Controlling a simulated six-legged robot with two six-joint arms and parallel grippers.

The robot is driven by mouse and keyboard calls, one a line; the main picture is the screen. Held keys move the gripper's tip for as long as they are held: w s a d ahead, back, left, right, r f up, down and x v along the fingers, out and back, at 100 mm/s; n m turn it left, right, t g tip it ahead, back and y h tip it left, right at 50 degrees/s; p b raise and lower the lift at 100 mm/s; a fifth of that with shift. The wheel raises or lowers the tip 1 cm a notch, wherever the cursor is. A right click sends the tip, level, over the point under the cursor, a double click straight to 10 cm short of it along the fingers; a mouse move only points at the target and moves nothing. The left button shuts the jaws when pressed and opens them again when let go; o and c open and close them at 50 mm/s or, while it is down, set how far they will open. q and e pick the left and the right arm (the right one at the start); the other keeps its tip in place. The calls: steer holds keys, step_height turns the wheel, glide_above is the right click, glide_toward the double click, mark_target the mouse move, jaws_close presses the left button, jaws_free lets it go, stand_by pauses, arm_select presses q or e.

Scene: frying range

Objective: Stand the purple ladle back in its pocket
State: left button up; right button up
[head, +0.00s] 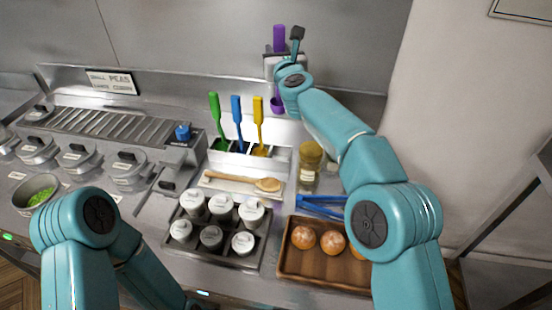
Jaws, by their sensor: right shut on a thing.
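The purple ladle (279,38) is upright, with its handle at the top and its bowl (277,104) below. My right gripper (276,64) is shut on it and holds it up in front of the back wall. The ladle is above and to the right of the utensil rack (230,157), clear of it. Green (214,106), blue (237,110) and yellow (259,111) utensils stand in the rack's pockets.
A wooden spoon (242,181) lies on a pale rest before the rack. A lidded jar (309,162) stands to the right. In front are a tray (258,262) of white-lidded shakers, blue tongs (318,206) and a wooden tray (310,272) of round buns.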

mark_target(280, 106)
steer(key=f+b, duration=0.1)
steer(key=d+f+b, duration=0.1)
steer(key=f, duration=0.1)
steer(key=shift+w+f+b, duration=0.2)
steer(key=shift+b, duration=0.1)
steer(key=f+b, duration=0.2)
steer(key=f, duration=0.1)
steer(key=s+f+b, duration=0.1)
steer(key=shift+a+f+b, duration=0.25)
steer(key=shift+f+b, duration=0.05)
steer(key=shift+b, duration=0.1)
steer(key=f+b, duration=0.1)
steer(key=f, duration=0.3)
steer(key=w+f+b, duration=0.1)
steer(key=f, duration=0.1)
steer(key=shift+d+f+b, duration=0.15)
steer(key=shift+f+b, duration=0.1)
steer(key=shift+b, duration=0.1)
steer(key=shift+s+f, duration=0.15)
steer(key=shift+f, duration=0.2)
steer(key=shift+s+f, duration=0.15)
steer(key=shift+s, duration=0.05)
steer(key=f, duration=0.4)
steer(key=shift+w+f+b, duration=0.2)
steer(key=shift+f+b, duration=0.15)
steer(key=shift+f, duration=0.05)
steer(key=o, duration=1)
steer(key=shift+s+r, duration=0.1)
steer(key=shift+r, duration=0.05)
